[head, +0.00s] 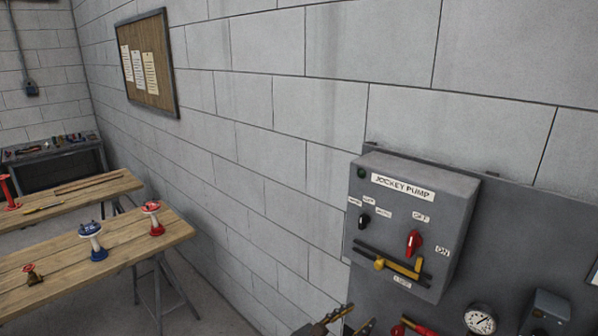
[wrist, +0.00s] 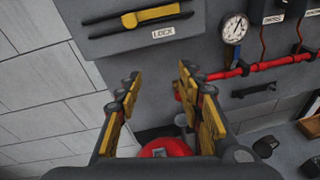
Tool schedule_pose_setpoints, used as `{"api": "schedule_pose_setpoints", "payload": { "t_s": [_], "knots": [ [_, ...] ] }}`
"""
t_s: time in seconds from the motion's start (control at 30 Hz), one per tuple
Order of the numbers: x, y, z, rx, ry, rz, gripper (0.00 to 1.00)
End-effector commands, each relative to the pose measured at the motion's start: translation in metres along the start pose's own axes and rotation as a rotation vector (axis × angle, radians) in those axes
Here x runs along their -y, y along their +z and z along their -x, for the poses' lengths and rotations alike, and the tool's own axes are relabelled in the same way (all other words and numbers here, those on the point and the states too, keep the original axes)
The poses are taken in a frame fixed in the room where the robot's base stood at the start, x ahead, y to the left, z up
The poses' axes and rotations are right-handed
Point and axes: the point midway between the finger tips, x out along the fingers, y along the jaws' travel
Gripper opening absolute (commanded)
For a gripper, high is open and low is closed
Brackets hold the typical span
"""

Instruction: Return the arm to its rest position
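My gripper (wrist: 159,80) is open in the wrist view, its two yellow-padded fingers well apart with nothing between the tips. In the head view only the tips of my gripper (head: 358,316) show at the bottom edge, below the grey jockey pump box (head: 403,222). The box has a red switch (head: 413,243), a black knob (head: 365,220) and a yellow-and-black sliding latch (head: 397,266) above a LOCK label. In the wrist view the latch (wrist: 150,16) is beyond the fingers, apart from them. The rest of my arm is hidden.
A red pipe (wrist: 265,64) and a gauge (wrist: 234,30) are right of the fingers; the gauge also shows in the head view (head: 480,319). Wooden tables (head: 120,240) with valves stand at left. Bare block wall (head: 270,130) lies between.

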Motion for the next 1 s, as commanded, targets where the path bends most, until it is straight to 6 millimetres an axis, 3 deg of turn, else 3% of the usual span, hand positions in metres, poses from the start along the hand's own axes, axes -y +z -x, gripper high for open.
{"api": "schedule_pose_setpoints", "payload": {
  "t_s": [0.2,0.4,0.57,0.7,0.83,1.0],
  "knots": [
    [0.090,-0.052,0.019,-0.300,-0.316,-0.351,0.38],
    [0.153,-0.088,0.057,-0.533,-0.674,-0.820,0.38],
    [0.172,-0.104,0.092,-0.694,-0.948,-1.262,0.38],
    [0.174,-0.099,0.112,-0.817,-1.124,-1.667,0.38],
    [0.182,-0.084,0.112,-0.869,-1.161,-1.915,0.38],
    [0.199,-0.064,0.095,-0.840,-1.104,-2.078,0.38]
  ]
}}
